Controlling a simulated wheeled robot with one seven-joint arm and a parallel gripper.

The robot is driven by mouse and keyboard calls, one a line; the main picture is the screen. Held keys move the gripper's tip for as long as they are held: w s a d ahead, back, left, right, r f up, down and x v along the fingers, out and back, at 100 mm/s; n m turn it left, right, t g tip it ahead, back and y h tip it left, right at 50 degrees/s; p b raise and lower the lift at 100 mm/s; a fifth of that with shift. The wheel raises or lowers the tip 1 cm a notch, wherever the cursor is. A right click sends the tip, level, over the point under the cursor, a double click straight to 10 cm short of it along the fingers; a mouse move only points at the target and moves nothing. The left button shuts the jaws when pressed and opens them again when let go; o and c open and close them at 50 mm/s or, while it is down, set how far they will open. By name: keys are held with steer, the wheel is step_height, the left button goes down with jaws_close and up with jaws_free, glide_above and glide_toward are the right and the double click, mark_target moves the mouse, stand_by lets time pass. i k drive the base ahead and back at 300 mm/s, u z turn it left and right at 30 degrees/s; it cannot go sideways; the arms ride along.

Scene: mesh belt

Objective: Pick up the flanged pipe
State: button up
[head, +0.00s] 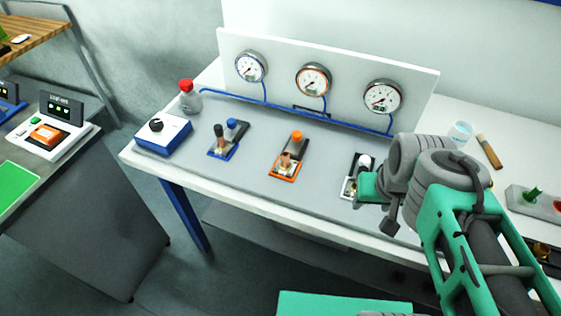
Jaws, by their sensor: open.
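My arm comes in from the lower right, and my gripper (378,205) is at its end, over the right part of the grey bench top. The gripper is open; its fingers are small and partly hidden by my wrist, and I see nothing held between them. It is beside the black-and-white fixture (351,178), which it partly covers. I cannot tell for sure which thing is the flanged pipe. A small copper-coloured piece (285,163) stands in the orange-based fixture (284,176), left of my gripper. A brass-coloured piece (541,250) shows at the right edge, partly cut off.
A backboard (210,45) with three gauges stands behind the fixtures. A blue-based fixture (223,150), a blue box with a black knob (163,133) and a red-capped bottle (187,97) are at left. A cup (460,132) and a brown stick (489,151) lie beyond my arm.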

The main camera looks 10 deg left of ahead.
mark_target(285, 167)
steer(key=z, duration=1.7)
steer(key=k, duration=1.35)
steer(key=u, duration=2.4)
steer(key=i, duration=0.5)
steer(key=z, duration=0.05)
